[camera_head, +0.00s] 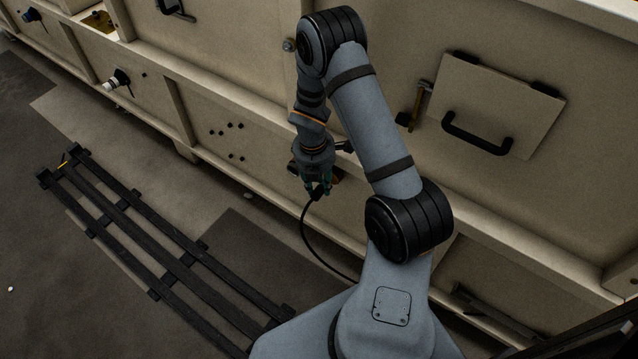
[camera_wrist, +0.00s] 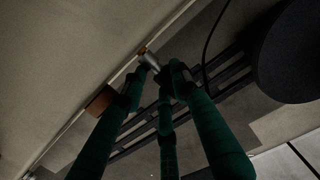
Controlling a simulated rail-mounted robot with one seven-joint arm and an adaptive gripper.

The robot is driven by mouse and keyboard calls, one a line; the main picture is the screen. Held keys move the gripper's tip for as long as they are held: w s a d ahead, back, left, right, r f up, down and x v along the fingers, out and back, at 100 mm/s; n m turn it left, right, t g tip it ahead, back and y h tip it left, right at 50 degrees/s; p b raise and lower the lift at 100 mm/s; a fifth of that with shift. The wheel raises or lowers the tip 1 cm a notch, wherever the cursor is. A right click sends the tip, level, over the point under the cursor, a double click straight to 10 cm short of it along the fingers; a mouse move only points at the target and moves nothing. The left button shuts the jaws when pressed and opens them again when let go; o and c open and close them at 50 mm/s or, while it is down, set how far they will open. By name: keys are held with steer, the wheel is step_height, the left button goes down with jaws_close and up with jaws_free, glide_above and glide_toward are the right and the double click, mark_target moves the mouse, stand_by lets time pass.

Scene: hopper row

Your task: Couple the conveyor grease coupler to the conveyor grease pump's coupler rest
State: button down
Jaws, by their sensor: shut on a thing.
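My gripper (camera_head: 319,190) hangs low in front of the cream hopper wall in the head view. Its green fingers also show in the wrist view (camera_wrist: 160,82), closed together on the grease coupler (camera_wrist: 150,60), a small silver-grey fitting with a brass-coloured end. A black hose (camera_head: 304,232) runs from the gripper, curving down and right; it also shows in the wrist view (camera_wrist: 210,38). An orange-brown part (camera_wrist: 100,102) sits by the wall left of the fingers. I cannot tell whether it belongs to the pump. The coupler rest cannot be made out.
A black slatted rail frame (camera_head: 150,240) lies on the floor at left. The hopper wall (camera_head: 240,95) carries a hatch with a black handle (camera_head: 478,138) at right and a white-tipped fitting (camera_head: 118,80) at left. Floor between frame and wall is mostly clear.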

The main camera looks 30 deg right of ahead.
mark_target(312, 194)
steer(key=shift+a, duration=0.2)
steer(key=shift+s+a+b, duration=0.35)
steer(key=shift+a+b, duration=0.1)
steer(key=shift+a, duration=0.15)
steer(key=shift+s+a+b, duration=0.3)
steer(key=shift+a+b, duration=0.15)
steer(key=shift+a, duration=0.15)
steer(key=shift+s+a+b, duration=0.25)
steer(key=shift+a+b, duration=0.05)
steer(key=shift+a, duration=0.15)
stand_by(1.0)
steer(key=c, duration=1.9)
jaws_free()
steer(key=shift+c, duration=0.2)
steer(key=c, duration=0.6)
